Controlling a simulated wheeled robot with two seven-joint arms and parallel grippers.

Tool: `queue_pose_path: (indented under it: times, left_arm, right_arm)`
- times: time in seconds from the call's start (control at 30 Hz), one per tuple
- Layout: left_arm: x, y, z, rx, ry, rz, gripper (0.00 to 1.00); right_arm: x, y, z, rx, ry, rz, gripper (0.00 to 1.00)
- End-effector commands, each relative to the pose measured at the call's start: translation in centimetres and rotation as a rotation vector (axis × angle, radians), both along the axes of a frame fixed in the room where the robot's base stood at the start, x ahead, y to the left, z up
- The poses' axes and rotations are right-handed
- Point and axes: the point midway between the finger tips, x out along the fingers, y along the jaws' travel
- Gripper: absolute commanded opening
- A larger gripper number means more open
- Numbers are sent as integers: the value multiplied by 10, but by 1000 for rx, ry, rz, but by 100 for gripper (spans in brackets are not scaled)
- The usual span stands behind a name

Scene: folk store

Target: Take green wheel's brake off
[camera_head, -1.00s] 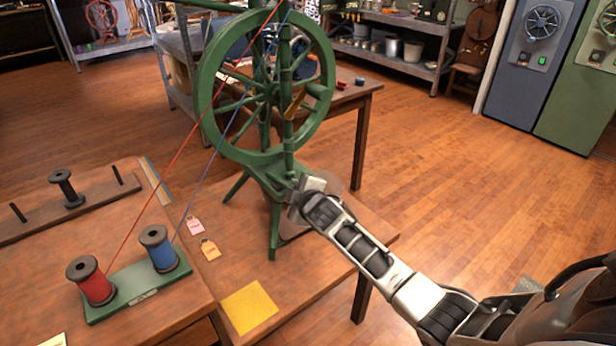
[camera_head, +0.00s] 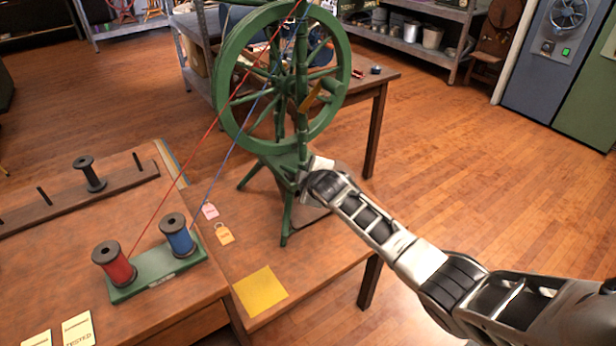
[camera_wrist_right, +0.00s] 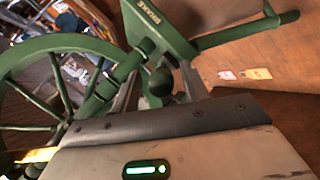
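The green spinning wheel (camera_head: 232,124) stands on the table, a red and a blue thread running to it. In the right wrist view, its green board carries the word BRAKE (camera_wrist_right: 148,14), and a dark green knob (camera_wrist_right: 160,82) is close to it. My right gripper (camera_head: 312,168) is at the wheel's base in the head view, its fingertips hard to make out there. In the right wrist view the right gripper (camera_wrist_right: 160,78) has its fingers apart, one on each side of the knob, with gaps showing. My left gripper is not in view.
Red (camera_head: 115,267) and blue (camera_head: 180,240) spools sit on a green holder on the left table. Small tags (camera_head: 224,234) and a yellow sheet (camera_head: 261,291) lie near the wheel. Another table (camera_head: 384,78) stands behind. Open wooden floor lies to the right.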

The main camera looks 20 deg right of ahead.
Motion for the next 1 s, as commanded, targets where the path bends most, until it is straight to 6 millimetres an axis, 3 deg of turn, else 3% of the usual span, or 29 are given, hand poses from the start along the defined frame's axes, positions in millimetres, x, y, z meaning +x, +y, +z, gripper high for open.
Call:
queue_pose_path:
  times: [0.3,0.47,1.0]
  left_arm:
    - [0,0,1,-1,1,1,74]
    - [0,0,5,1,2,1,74]
    - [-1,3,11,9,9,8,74]
  right_arm:
    - [-2,1,1,2,-1,1,44]
    - [-13,1,9,2,-1,2,44]
    - [-102,7,63,0,-2,2,44]
